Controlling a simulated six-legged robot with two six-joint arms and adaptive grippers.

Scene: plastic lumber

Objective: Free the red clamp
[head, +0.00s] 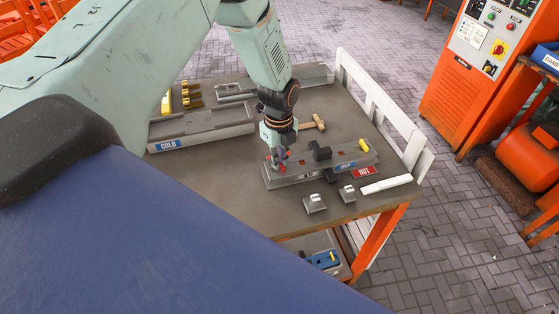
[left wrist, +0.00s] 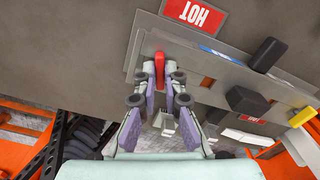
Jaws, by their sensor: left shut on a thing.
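The red clamp (head: 283,167) is at the left end of a long grey metal fixture (head: 300,177) on the table. In the left wrist view the red clamp (left wrist: 160,64) shows as a narrow red piece between my fingertips. My left gripper (head: 276,161) points down at that end of the fixture and is shut on the red clamp. In the left wrist view the left gripper's (left wrist: 163,80) two fingers lie on either side of it. The clamp's lower part is hidden, so I cannot tell whether it still touches the fixture. My right gripper is not in view.
A red HOT sign (head: 364,172), a white bar (head: 386,184) and small metal blocks (head: 315,204) lie close by. A mallet (head: 314,122) and the COLD tray (head: 205,134) are behind.

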